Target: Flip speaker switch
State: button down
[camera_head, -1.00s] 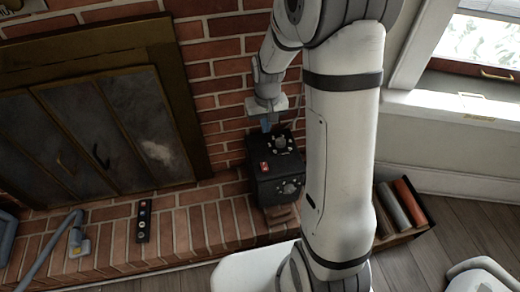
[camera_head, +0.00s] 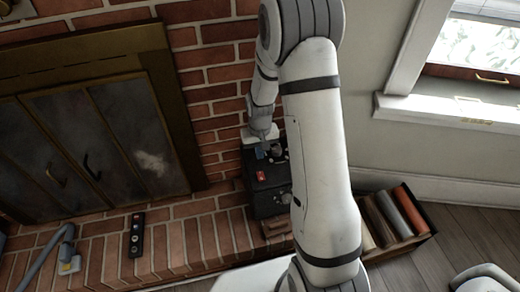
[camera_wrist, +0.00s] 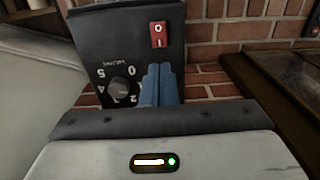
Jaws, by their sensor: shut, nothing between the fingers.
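The black speaker (camera_head: 266,200) stands on the brick hearth beside the brick wall. A small gap shows between the tips and the switch there. In the head view my gripper (camera_head: 262,151) is low over the speaker's top, behind the switch.
A fireplace with closed doors (camera_head: 95,145) is behind.

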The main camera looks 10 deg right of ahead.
aim_at(260, 174)
notch_tip(260, 174, down, 9)
jog(key=shift+f+b, duration=0.1)
jog(key=shift+b, duration=0.75)
jog(key=shift+f, duration=0.2)
jog(key=shift+s+r, duration=0.25)
jog(key=shift+s, duration=0.5)
notch_tip(260, 174, up, 14)
jog(key=s+p, duration=0.2)
jog(key=p, duration=0.2)
